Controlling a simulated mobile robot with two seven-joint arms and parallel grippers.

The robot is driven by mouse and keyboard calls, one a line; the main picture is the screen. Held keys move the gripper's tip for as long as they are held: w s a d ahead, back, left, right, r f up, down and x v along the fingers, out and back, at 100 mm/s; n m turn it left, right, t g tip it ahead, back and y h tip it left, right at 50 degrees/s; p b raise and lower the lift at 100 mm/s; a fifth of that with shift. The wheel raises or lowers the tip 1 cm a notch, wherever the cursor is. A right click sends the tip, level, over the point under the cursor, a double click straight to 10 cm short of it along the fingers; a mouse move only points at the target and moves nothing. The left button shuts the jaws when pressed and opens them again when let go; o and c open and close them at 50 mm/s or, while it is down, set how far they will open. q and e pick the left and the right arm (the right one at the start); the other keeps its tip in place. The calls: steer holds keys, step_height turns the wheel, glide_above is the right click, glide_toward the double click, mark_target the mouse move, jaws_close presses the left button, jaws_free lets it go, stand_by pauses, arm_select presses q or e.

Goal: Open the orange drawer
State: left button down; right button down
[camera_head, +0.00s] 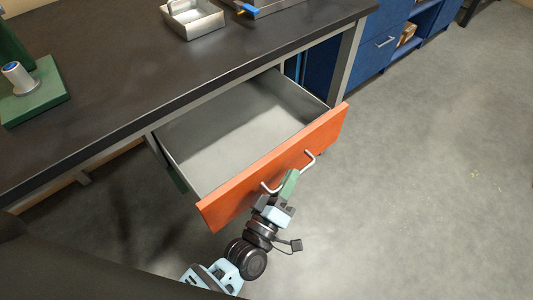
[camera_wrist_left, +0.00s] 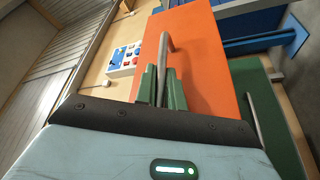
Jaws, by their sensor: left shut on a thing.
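The orange drawer (camera_head: 240,188) stands pulled out from under the dark workbench, and its grey inside (camera_head: 235,125) looks empty. A pale metal bar handle (camera_head: 309,160) is fixed to its orange front. My left gripper (camera_head: 284,188), with green fingers, is at the front of the drawer and shut on the handle. In the left wrist view the green fingers (camera_wrist_left: 160,88) close around the handle (camera_wrist_left: 164,52), with the orange front (camera_wrist_left: 212,75) behind it. My right gripper is not in view.
The dark workbench top (camera_head: 110,75) carries a metal tray (camera_head: 193,20) and a green-based fixture (camera_head: 35,97). Blue cabinets (camera_head: 375,50) stand at the back right. The grey floor (camera_head: 430,180) to the right is clear. A green drawer front (camera_wrist_left: 265,105) shows beside the orange one.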

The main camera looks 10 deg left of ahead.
arm_select(q)
steer(key=s+d, duration=0.1)
steer(key=d, duration=0.1)
steer(key=s+d, duration=0.1)
steer(key=s, duration=0.1)
steer(key=shift+d, duration=0.4)
steer(key=c, duration=1.5)
jaws_free()
steer(key=shift+v, duration=3.9)
